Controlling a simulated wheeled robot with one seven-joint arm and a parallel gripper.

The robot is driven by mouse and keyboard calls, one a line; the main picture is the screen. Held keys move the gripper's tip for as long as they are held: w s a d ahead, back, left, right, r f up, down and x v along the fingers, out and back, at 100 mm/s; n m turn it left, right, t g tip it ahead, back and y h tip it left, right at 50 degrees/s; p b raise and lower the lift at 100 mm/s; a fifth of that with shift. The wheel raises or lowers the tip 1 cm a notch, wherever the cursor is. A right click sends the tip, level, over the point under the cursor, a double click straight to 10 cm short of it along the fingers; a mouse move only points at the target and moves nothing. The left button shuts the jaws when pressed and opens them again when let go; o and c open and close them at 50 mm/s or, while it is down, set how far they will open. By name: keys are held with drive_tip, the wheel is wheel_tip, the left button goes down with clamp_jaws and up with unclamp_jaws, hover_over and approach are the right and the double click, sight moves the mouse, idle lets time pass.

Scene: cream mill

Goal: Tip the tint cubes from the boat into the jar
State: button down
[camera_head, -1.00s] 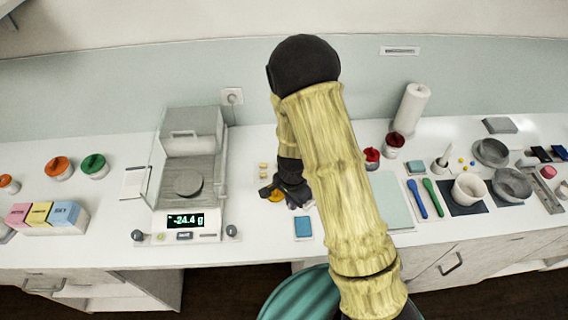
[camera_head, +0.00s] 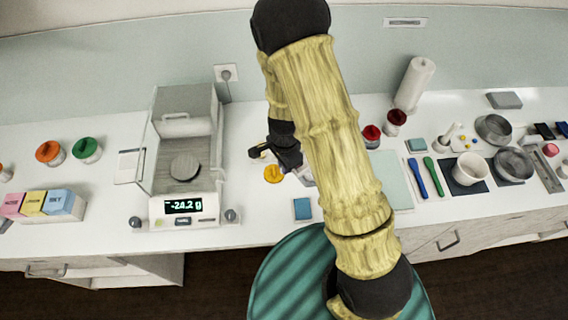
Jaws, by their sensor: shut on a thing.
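My gripper (camera_head: 262,152) is dark and low over the bench, right of the balance. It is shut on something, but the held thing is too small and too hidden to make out. I cannot pick out the boat or the tint cubes. A pale form (camera_head: 304,176), possibly a jar, shows in part between my gripper and my arm; my arm covers the rest. A round yellow lid-like thing (camera_head: 273,174) lies just below my gripper.
The balance (camera_head: 183,207) reads about -24.2 g; its pan (camera_head: 185,166) is bare. A blue pad (camera_head: 302,208) lies near the front edge. Orange- and green-lidded jars (camera_head: 87,149) stand left.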

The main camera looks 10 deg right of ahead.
drive_tip(key=shift+w+d+f+g+y+b, duration=0.15)
drive_tip(key=shift+f+y+b, duration=0.3)
drive_tip(key=shift+b, duration=0.45)
drive_tip(key=shift+s+d+f+g+y+b, duration=0.1)
drive_tip(key=shift+f+g+y+b, duration=0.15)
drive_tip(key=shift+f+b, duration=0.45)
drive_tip(key=shift+w+d+r+g+y+b, duration=0.25)
drive_tip(key=shift+d+r+g+y, duration=0.15)
drive_tip(key=shift+r+y, duration=0.2)
drive_tip(key=shift+w+d+r+g+y+b, duration=0.25)
drive_tip(key=shift+d+r+g+y, duration=0.15)
drive_tip(key=shift+y, duration=0.2)
drive_tip(key=shift+w+d+r+g+y+p, duration=0.35)
drive_tip(key=shift+d+r+g+y+p, duration=0.25)
drive_tip(key=shift+y, duration=0.4)
drive_tip(key=shift+w+d+r+g+y+p, duration=0.45)
drive_tip(key=shift+d+r+y, duration=0.25)
drive_tip(key=shift+y, duration=0.3)
drive_tip(key=shift+w+d+r+g+y, duration=0.2)
drive_tip(key=shift+w+d+g+y, duration=0.35)
drive_tip(key=shift+d+y, duration=0.3)
drive_tip(key=shift+s+r, duration=0.1)
drive_tip(key=shift+s, duration=0.05)
drive_tip(key=shift+d, duration=0.1)
